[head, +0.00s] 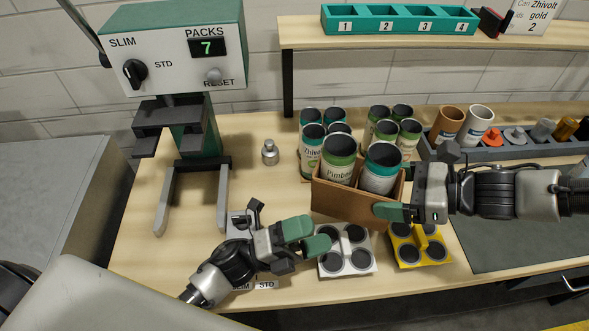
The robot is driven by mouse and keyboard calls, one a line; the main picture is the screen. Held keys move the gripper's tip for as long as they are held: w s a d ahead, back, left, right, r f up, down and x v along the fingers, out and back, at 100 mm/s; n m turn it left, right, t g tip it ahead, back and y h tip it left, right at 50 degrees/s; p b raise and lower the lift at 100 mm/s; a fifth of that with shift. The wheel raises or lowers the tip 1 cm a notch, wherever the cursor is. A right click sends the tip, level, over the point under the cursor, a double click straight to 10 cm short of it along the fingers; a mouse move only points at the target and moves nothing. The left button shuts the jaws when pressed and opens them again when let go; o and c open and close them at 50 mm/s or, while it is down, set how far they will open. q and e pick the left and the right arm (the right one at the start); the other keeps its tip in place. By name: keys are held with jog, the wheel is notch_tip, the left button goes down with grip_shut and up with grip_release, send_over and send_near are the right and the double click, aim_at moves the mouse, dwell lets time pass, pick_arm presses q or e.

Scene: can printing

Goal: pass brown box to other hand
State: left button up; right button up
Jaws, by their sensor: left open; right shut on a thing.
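The brown box (340,201) is open-topped and holds a green-rimmed can (337,160) and a teal-rimmed can (379,172). It is tilted a little in the picture, above the front part of the table.
A white four-hole carrier (346,262) and a yellow one (420,244) lie below the box. Several cans (311,145) stand behind it. The packing machine (178,60) stands at left, with a small metal piece (270,152) beside it. A teal numbered tray (399,20) is on the shelf.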

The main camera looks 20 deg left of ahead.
aim_at(331, 184)
pick_arm(q)
jog(key=w+a+r+m+t, duration=0.4)
jog(key=w+a, duration=0.4)
jog(key=shift+w+d+f+m+g+y, duration=0.1)
jog(key=shift+w+d+m+g+y, duration=0.25)
jog(key=shift+d+m+g, duration=1.9)
jog(key=shift+w+d+f+m+g+y, duration=0.15)
jog(key=shift+w+d+m+g+y, duration=0.45)
jog(key=shift+m+g, duration=3.05)
jog(key=shift+w+d+f+m+g+y, duration=0.15)
jog(key=shift+d+m+g, duration=1.7)
jog(key=shift+m, duration=2.05)
jog(key=shift+a, duration=0.2)
jog(key=shift+c, duration=0.5)
